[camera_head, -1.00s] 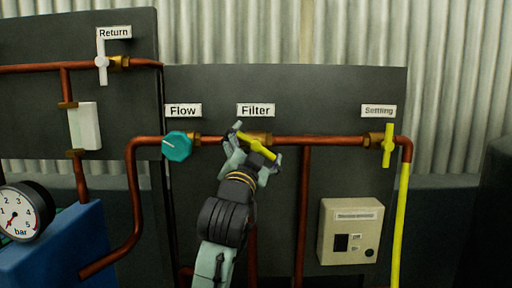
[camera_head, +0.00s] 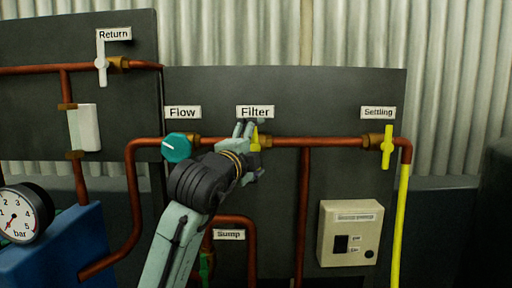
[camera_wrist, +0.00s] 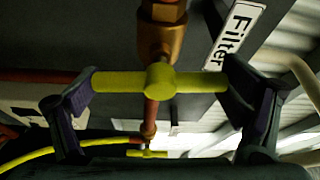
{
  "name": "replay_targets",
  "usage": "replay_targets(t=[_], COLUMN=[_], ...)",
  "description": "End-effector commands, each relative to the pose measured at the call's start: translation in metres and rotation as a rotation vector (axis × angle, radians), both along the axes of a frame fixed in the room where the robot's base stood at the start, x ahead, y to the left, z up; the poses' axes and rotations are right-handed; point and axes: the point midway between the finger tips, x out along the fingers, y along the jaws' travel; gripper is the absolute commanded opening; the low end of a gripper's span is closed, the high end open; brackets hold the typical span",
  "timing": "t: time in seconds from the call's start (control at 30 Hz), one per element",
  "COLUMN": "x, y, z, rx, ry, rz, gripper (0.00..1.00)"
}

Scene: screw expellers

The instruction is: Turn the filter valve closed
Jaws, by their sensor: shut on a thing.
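The filter valve has a yellow bar handle (camera_head: 256,138) on a brass body on the horizontal copper pipe, below the "Filter" label (camera_head: 255,112). In the head view the handle looks near upright, partly hidden by my gripper (camera_head: 250,151). In the wrist view the yellow handle (camera_wrist: 190,81) lies crosswise to the pipe and brass fitting (camera_wrist: 161,40). My gripper (camera_wrist: 160,92) is shut on the handle lengthwise, with one dark finger at each end of the bar.
To the left is the teal flow knob (camera_head: 177,147); to the right is the upright yellow settling valve handle (camera_head: 387,147). A "Sump" label (camera_head: 229,234) and a green-handled valve (camera_head: 206,263) are below, near my arm. A beige control box (camera_head: 349,232) is at lower right.

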Motion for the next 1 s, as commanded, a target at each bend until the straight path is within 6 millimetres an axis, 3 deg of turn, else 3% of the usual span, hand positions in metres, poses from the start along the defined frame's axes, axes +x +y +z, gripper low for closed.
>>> replay_targets(t=[0.3, 0.8, 0.83, 1.0], x=[0.0002, 0.0002, 0.0002, 0.0002], y=[0.0002, -0.0002, -0.0002, -0.0002], z=[-0.0010, -0.0014, -0.0014, -0.0010], rx=[0.106, 0.123, 0.123, 0.121], ry=[0.002, 0.002, 0.001, 0.001], rz=[0.001, 0.000, 0.000, 0.000], gripper=[0.63, 0.63, 0.93, 1.00])
